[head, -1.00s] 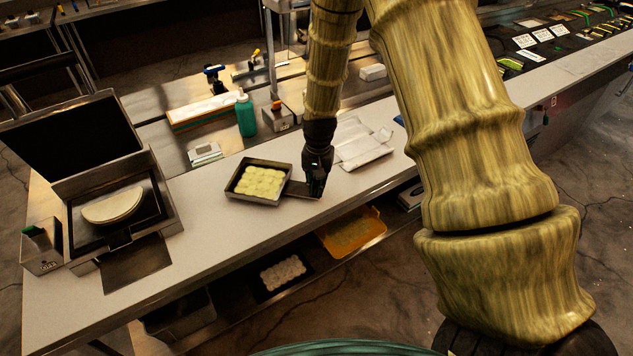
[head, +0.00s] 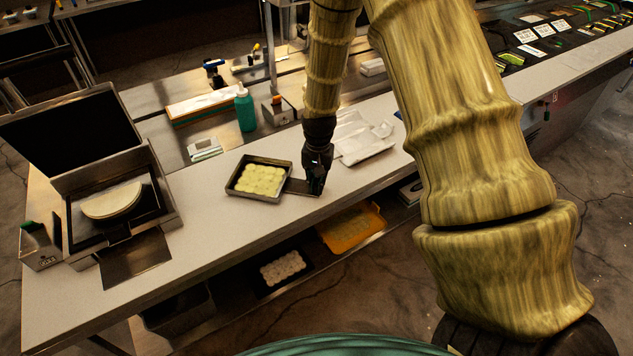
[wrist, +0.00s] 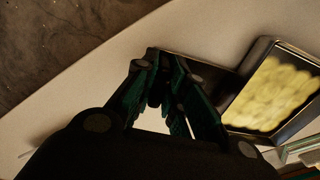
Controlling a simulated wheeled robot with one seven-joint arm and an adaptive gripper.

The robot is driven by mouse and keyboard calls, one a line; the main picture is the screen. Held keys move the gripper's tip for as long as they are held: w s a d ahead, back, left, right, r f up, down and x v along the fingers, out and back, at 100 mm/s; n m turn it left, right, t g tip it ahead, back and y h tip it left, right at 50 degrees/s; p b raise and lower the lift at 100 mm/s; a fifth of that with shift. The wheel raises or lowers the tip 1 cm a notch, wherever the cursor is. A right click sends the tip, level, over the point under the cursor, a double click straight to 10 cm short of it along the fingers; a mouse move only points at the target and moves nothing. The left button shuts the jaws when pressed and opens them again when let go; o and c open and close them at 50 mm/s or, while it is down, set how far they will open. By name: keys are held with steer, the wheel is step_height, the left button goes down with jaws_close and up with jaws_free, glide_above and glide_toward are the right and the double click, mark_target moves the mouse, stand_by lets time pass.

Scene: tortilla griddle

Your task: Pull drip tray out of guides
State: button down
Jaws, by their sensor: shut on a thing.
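A small box (head: 38,247) stands left of the griddle. A green bottle (head: 245,110) and a long box (head: 205,104) are behind. The counter between griddle and pan is clear.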

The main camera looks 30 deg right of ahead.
steer(key=shift+f, duration=0.25)
steer(key=c, duration=1.4)
jaws_free()
steer(key=shift+r, duration=0.1)
step_height(320, 180, up, 12)
steer(key=shift+s+d+f, duration=0.1)
steer(key=shift+d, duration=0.05)
